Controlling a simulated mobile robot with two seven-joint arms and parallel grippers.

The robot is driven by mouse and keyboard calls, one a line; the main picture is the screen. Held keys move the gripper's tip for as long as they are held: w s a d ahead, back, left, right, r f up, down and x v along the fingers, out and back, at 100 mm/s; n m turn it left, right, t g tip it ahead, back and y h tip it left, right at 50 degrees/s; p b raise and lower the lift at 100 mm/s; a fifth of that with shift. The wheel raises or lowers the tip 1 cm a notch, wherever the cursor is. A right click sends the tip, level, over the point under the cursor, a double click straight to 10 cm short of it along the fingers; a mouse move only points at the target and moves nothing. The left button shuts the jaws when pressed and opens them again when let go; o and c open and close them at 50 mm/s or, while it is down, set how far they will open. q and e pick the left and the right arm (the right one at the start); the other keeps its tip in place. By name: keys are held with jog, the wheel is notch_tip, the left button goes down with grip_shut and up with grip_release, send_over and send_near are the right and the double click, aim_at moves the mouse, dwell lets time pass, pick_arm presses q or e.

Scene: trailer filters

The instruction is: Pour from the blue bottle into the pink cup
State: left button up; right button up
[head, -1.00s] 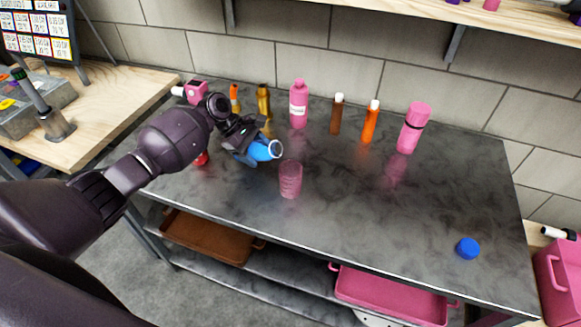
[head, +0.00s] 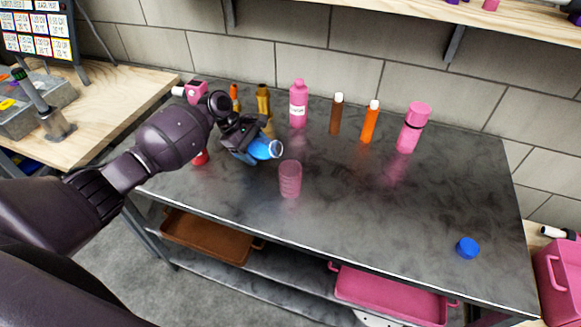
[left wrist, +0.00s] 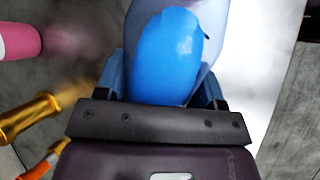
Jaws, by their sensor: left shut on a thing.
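The blue bottle (head: 262,149) is held in my left gripper (head: 246,143), which is shut on it. It is tilted, with its pale open mouth pointing right in the head view. In the left wrist view the blue bottle (left wrist: 168,50) fills the space between the fingers. The pink cup (head: 290,179) is see-through and stands upright on the dark table, right of and in front of the bottle mouth, with a gap between them. No liquid stream shows. A blue cap (head: 468,248) lies at the table's right front. My right gripper is out of view.
A pink labelled bottle (head: 298,104), a brown bottle (head: 336,114), an orange bottle (head: 370,122) and a pink flask (head: 413,127) stand along the back. A gold bottle (head: 263,100) is behind my gripper. The table's middle right is clear.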

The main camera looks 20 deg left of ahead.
pick_arm(q)
jog(key=shift+r, duration=0.1)
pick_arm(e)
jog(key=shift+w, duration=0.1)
pick_arm(q)
jog(key=shift+w+r+y, duration=0.1)
jog(key=shift+y, duration=0.2)
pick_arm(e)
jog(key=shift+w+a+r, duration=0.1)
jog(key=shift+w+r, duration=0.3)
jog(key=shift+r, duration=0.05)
pick_arm(q)
jog(key=shift+a+r, duration=0.1)
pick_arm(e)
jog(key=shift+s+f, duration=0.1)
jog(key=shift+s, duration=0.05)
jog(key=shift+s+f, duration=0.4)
pick_arm(q)
jog(key=shift+y, duration=0.3)
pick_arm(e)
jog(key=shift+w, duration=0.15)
pick_arm(q)
jog(key=shift+t, duration=0.3)
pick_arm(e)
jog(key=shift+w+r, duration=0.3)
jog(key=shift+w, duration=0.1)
pick_arm(q)
jog(key=shift+a, duration=0.1)
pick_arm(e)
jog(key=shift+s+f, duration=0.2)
